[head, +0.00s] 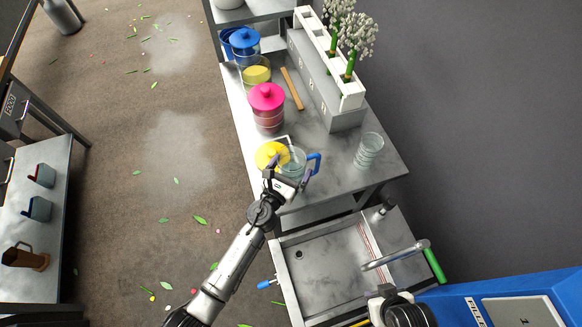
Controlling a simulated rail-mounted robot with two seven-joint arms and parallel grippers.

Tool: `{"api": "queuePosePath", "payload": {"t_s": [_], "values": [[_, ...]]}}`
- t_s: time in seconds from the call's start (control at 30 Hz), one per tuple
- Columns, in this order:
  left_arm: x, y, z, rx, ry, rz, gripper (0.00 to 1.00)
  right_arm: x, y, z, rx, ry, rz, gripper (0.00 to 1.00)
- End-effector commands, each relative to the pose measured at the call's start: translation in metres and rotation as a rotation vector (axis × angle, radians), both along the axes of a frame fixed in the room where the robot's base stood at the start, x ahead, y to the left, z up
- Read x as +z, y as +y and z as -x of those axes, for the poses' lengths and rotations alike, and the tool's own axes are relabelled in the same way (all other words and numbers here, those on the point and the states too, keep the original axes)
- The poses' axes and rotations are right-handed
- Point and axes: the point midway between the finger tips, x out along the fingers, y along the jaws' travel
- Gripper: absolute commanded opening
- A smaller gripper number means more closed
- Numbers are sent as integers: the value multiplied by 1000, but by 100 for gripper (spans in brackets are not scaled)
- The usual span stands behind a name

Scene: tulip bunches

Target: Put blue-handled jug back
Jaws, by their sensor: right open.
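The clear jug with the blue handle (314,162) stands at the near end of the grey worktop, beside a yellow-lidded jar. My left gripper (287,175) is at the jug's near side, with its fingers spread close against the jug's lower body. The jug's lower part is partly hidden by it, and I cannot tell whether the fingers grip it. My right gripper (382,293) is low at the bottom right, near the sink, only partly in view and away from the jug. It is open.
A yellow-lidded jar (268,153), a pink-lidded jar (267,98) and a blue-lidded jar (244,40) line the worktop's left side. A clear glass (369,150) stands right. A white rack (325,52) holds flowers. A sink (318,262) is in front; a side table (50,238) stands left.

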Motion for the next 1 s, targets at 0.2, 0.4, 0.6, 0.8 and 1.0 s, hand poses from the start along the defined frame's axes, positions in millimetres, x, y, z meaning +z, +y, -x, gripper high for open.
{"api": "queuePosePath", "payload": {"t_s": [0.2, 0.4, 0.6, 0.8, 1.0], "values": [[1, 0, 0, 0, 0, 0, 100, 2, 0, 0, 0, 0, 0, 43], [3, 8, 15, 0, 2, -1, 100, 7, -1, 0, 2, 1, 3, 43], [2, 26, 50, 0, 2, -1, 100, 11, -3, 0, 7, 0, 11, 43], [2, 42, 80, 0, 1, 0, 100, 11, -3, 0, 7, 0, 11, 43], [2, 52, 99, 0, 0, 1, 100, 9, -2, 0, 6, 1, 8, 43]]}}
